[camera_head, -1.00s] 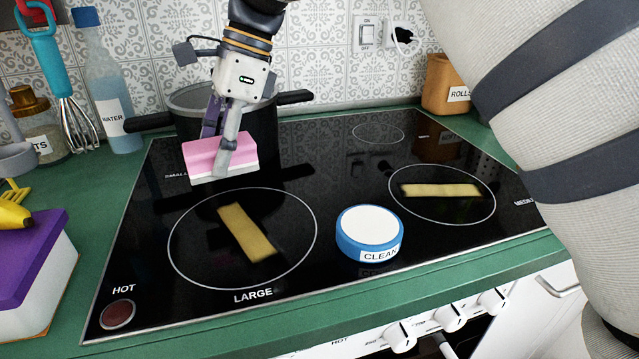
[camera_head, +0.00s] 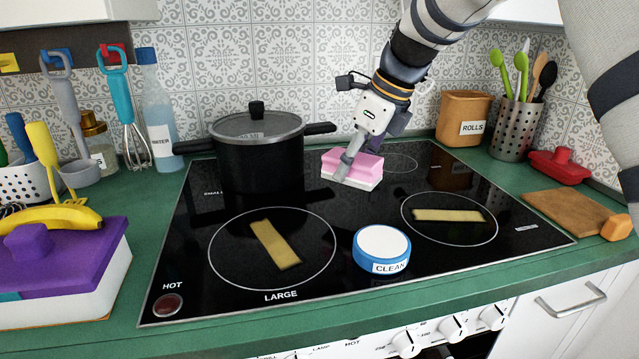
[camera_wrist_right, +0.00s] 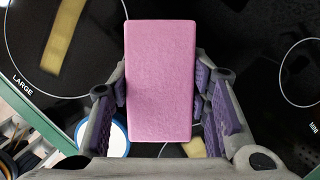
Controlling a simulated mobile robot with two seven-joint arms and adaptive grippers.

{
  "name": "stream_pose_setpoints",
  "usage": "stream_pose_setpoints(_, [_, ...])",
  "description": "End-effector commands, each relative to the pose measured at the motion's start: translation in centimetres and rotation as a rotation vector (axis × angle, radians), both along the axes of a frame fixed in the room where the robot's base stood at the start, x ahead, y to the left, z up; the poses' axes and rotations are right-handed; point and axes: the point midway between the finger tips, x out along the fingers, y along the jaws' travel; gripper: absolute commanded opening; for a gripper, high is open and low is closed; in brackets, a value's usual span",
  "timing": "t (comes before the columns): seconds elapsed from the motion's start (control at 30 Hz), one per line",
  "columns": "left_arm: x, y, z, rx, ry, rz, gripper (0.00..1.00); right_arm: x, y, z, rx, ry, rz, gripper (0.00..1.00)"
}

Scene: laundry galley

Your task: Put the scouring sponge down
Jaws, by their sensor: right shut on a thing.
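The scouring sponge (camera_head: 362,168) is a pink block with a white lower layer. My right gripper (camera_head: 350,163) is shut on it and holds it over the back middle of the black cooktop, right of the pot; whether it touches the glass I cannot tell. In the right wrist view the sponge's pink face (camera_wrist_right: 160,80) fills the middle, between the two purple-padded fingers (camera_wrist_right: 165,100). My left gripper is not in view.
The cooktop (camera_head: 350,290) carries a lidded black pot (camera_head: 258,160), a blue "CLEAN" tub (camera_head: 381,249) and two yellowish strips (camera_head: 275,245) in the rings. A brown board (camera_head: 568,212) and red dish (camera_head: 558,167) lie right; a purple-lidded box (camera_head: 60,260) stands left.

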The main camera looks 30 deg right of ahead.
Motion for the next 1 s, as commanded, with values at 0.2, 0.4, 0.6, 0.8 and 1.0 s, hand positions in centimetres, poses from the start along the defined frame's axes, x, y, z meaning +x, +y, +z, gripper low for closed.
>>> stream_pose_setpoints(0.2, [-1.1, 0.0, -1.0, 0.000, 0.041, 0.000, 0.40, 1.9, -1.0, -3.3, 0.001, 0.012, 0.002, 0.00])
stream_pose_setpoints(0.4, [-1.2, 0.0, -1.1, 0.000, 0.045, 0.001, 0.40, 2.4, -1.4, -6.3, 0.003, 0.010, 0.001, 0.00])
stream_pose_setpoints(0.6, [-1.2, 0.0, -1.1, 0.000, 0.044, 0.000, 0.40, 2.4, -1.4, -6.7, 0.001, 0.004, 0.001, 0.00])
stream_pose_setpoints(0.8, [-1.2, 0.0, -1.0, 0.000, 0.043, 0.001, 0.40, 2.4, -1.4, -7.1, 0.001, 0.005, 0.002, 0.48])
stream_pose_setpoints(1.0, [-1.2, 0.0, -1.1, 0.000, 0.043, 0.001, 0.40, 2.4, -1.4, -7.1, 0.001, 0.006, 0.002, 0.64])
